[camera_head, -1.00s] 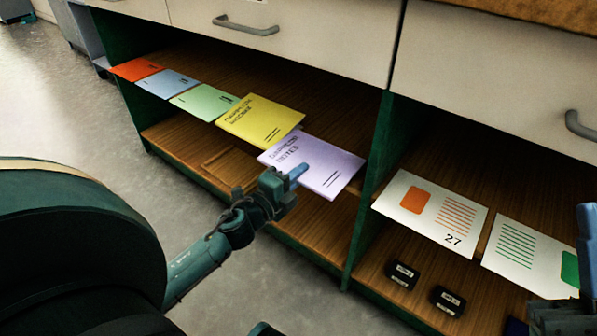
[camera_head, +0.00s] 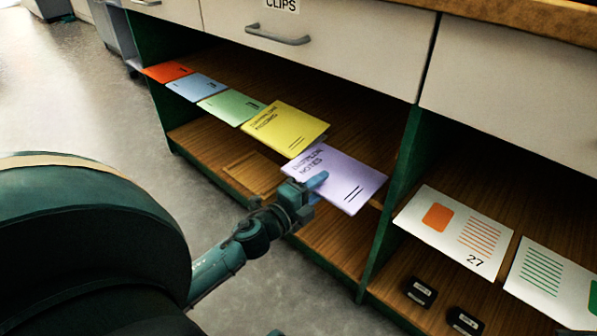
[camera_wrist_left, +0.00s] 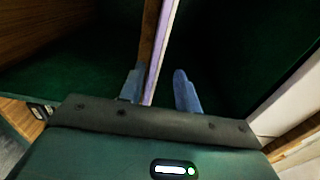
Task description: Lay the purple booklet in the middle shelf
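The purple booklet (camera_head: 345,171) lies flat on the upper board of the left cabinet bay in the head view. It is at the right end of a row, and its front part sticks out past the board's edge. My left gripper (camera_head: 312,188) is at its front left side, one blue finger above the cover. In the left wrist view the fingers (camera_wrist_left: 158,92) stand apart on either side of the booklet's thin pale edge (camera_wrist_left: 163,50), with a visible gap at the right finger. The lower finger is mostly hidden in the head view. My right gripper is out of view.
A yellow booklet (camera_head: 286,129) touches or nearly touches the purple one. Green (camera_head: 231,107), blue (camera_head: 195,87) and red (camera_head: 167,72) booklets continue left. A green divider (camera_head: 392,205) separates the right bay, with printed sheets (camera_head: 455,232) and black blocks (camera_head: 420,291). The lower board (camera_head: 335,238) has bare space.

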